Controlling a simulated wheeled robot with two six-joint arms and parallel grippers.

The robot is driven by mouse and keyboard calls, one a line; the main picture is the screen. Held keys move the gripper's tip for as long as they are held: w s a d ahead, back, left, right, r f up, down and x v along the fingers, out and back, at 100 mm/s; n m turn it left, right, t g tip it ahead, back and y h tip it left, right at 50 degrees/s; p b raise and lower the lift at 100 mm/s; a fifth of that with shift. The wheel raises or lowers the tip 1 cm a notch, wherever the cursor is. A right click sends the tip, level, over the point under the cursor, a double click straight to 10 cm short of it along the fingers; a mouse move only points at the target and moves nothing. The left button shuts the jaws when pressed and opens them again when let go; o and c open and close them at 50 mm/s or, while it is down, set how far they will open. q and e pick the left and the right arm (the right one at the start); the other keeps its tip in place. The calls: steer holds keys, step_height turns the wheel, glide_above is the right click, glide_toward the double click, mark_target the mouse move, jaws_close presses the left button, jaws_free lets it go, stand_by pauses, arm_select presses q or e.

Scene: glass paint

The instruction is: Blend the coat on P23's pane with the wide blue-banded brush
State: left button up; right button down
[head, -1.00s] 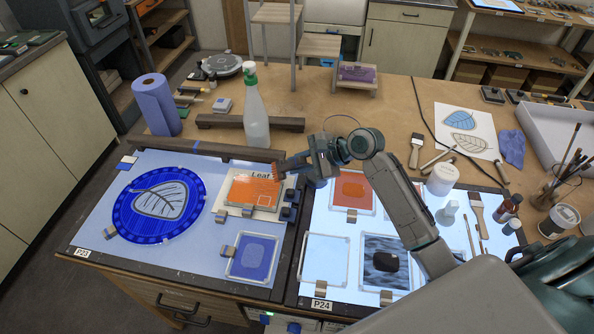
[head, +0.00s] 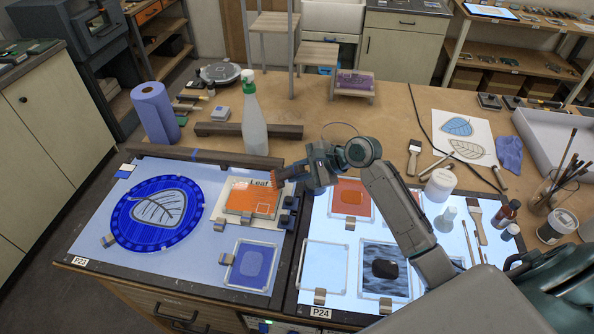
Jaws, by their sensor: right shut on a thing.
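My right gripper (head: 303,174) is shut on a tool, apparently a brush (head: 278,175), with reddish-brown bristles pointing left. Its band colour cannot be told. The bristles are at the upper right of the orange pane (head: 250,198) on the P23 light table (head: 130,262); whether they touch it is unclear. A round blue pane with a grey leaf (head: 155,205) lies to the left, and a small blue framed pane (head: 252,266) lies in front. My left gripper is not in view.
The P24 table (head: 352,230) on the right holds several framed panes, brushes and bottles. A spray bottle (head: 253,125) and a wooden bar (head: 218,130) stand behind P23. A blue roll (head: 155,110) is at the back left. Bare tabletop lies behind my right arm.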

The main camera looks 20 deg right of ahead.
steer(key=shift+f, duration=0.2)
stand_by(0.4)
steer(key=shift+w+a+f, duration=0.1)
steer(key=shift+w+a, duration=0.5)
steer(key=shift+a, duration=0.3)
steer(key=shift+w+a+r, duration=0.1)
steer(key=shift+w+a, duration=0.5)
steer(key=shift+a, duration=0.3)
steer(key=shift+w+a+f, duration=0.1)
steer(key=shift+w+a, duration=0.5)
steer(key=shift+a, duration=0.3)
steer(key=w+a, duration=0.3)
steer(key=a, duration=0.2)
steer(key=shift+w, duration=0.25)
steer(key=shift+s+d+r, duration=0.1)
steer(key=shift+d+r, duration=0.05)
steer(key=shift+r, duration=0.05)
steer(key=shift+r, duration=2.45)
